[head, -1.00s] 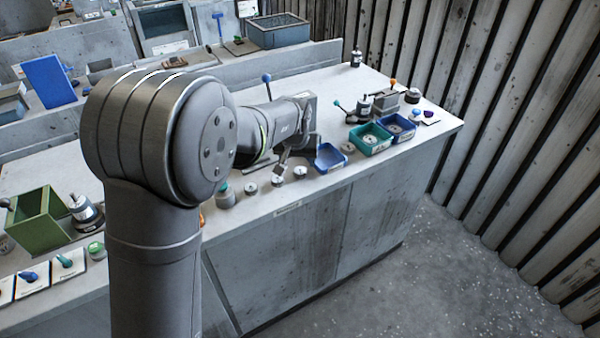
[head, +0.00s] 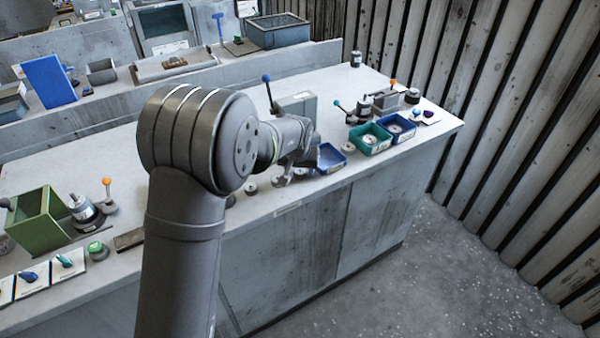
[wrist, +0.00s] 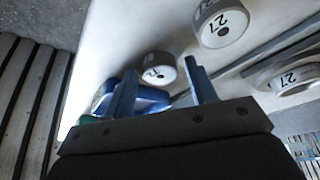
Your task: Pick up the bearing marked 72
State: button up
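Several round pale bearings with dark-printed tops lie on the bench. In the wrist view one bearing (wrist: 160,66) lies between and beyond my gripper's fingertips; its mark is partly cut by shadow and I cannot read it surely. Another bearing (wrist: 222,22) at the top appears to read 27, as does a third bearing (wrist: 290,78) at the right. My gripper (wrist: 162,85) is open, with two blue-grey fingers apart and nothing held. In the head view the gripper is mostly hidden behind my arm, low near the front edge, where one bearing (head: 251,188) shows.
A blue tray (head: 330,157) stands close to the right of my gripper. A teal bin (head: 370,139) and a dark blue bin (head: 398,128) stand further right. A blue-knobbed lever (head: 268,90) rises behind my wrist. The bench front edge is near.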

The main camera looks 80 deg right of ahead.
jog(key=c, duration=0.8)
jog(key=shift+r, duration=0.15)
